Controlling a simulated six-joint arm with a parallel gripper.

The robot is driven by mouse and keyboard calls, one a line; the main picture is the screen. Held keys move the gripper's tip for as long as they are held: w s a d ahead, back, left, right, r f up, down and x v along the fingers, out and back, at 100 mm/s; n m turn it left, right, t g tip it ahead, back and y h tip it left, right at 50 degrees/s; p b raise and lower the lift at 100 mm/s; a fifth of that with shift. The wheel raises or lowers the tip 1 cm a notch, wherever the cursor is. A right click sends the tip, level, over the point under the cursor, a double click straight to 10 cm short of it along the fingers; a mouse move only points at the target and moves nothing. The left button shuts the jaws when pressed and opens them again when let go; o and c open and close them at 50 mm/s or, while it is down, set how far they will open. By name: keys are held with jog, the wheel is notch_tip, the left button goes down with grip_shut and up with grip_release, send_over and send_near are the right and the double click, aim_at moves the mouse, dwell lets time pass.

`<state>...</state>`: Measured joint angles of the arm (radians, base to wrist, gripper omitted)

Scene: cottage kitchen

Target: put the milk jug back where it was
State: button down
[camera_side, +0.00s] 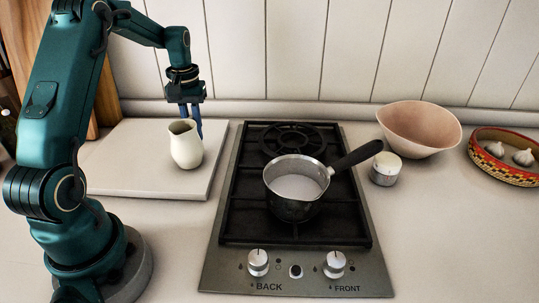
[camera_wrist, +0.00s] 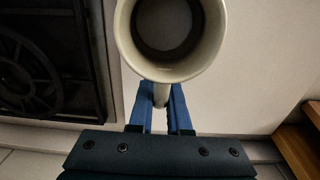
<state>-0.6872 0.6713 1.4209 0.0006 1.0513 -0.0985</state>
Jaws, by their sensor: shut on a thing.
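The cream milk jug (camera_side: 186,146) is upright over the front right part of the pale board (camera_side: 115,182), left of the stove. I cannot tell whether its base touches the board. My gripper (camera_side: 193,120) points down behind the jug. In the wrist view my blue fingers (camera_wrist: 160,105) are closed on the jug's handle, and the round mouth of the jug (camera_wrist: 170,30) looks empty, with a dark inside. The fingers partly hide the handle.
A saucepan (camera_side: 296,189) with pale liquid sits on the stove (camera_side: 226,254), its dark handle pointing right. A small lidded pot (camera_side: 385,170), a pinkish bowl (camera_side: 419,130) and a patterned bowl (camera_side: 498,172) of garlic stand to the right. The left part of the board is bare.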

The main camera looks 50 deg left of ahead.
jog(key=shift+f, duration=0.1)
jog(key=c, duration=0.9)
grip_release()
jog(key=shift+o, duration=0.2)
notch_tip(320, 180, up, 12)
jog(key=shift+r, duration=0.1)
jog(key=d+r+m+t, duration=0.1)
jog(key=d+r+m, duration=0.15)
jog(key=d, duration=0.55)
jog(key=s+d+f+m+t, duration=0.1)
jog(key=s+d+m+t, duration=0.1)
jog(key=s+d, duration=0.4)
jog(key=s+d+f+m+t, duration=0.2)
jog(key=s+d+m, duration=0.2)
jog(key=s+d, duration=0.3)
jog(key=shift+d+f+t, duration=0.3)
jog(key=shift+d, duration=0.4)
jog(key=shift+m, duration=0.25)
